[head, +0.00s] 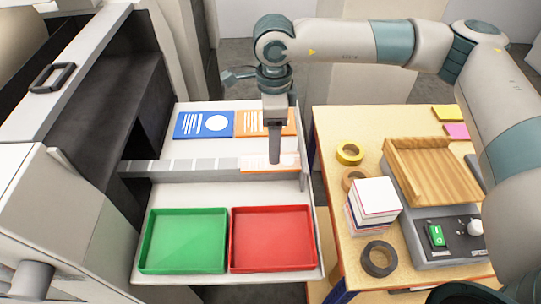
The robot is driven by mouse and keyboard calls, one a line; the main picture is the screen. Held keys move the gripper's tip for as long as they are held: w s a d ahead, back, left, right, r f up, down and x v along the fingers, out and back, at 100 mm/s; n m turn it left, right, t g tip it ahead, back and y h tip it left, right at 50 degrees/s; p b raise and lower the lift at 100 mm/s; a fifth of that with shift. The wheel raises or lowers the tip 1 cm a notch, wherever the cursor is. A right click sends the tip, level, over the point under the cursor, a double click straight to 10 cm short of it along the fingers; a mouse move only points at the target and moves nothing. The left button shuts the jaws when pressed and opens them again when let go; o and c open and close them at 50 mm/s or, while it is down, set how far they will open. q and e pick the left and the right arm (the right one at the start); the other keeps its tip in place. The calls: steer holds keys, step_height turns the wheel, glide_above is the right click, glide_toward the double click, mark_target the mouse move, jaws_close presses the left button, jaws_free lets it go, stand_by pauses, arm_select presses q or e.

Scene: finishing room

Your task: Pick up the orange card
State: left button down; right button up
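An orange panel with white markings (250,123) lies on the white surface beside a blue panel with white lines and a circle (203,124). My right gripper (275,160) points down in front of the orange panel and hides part of it. A pale card with an orange edge (257,168) is at the right end of the grey strip (190,166), at the gripper's tip. Whether the tip touches this card, and whether the fingers are open or shut, I cannot tell. My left gripper is not in view.
A green tray (147,240) and a red tray (234,240) stand in front of the strip. On the wooden table at right are a stack of cards (374,196), tape rolls (350,153), a wooden tray (391,160) and a switch box (455,245). A dark machine stands left.

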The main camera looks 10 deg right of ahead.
steer(key=shift+f, duration=0.45)
steer(key=shift+a+f+p, duration=0.1)
steer(key=shift+f+p, duration=0.15)
steer(key=shift+p, duration=0.3)
steer(key=shift+a+f+p, duration=0.15)
steer(key=shift+f+p, duration=0.55)
steer(key=shift+p, duration=0.1)
step_height(320, 180, down, 2)
steer(key=shift+p, duration=0.6)
steer(key=shift+f, duration=0.65)
steer(key=c, duration=1.1)
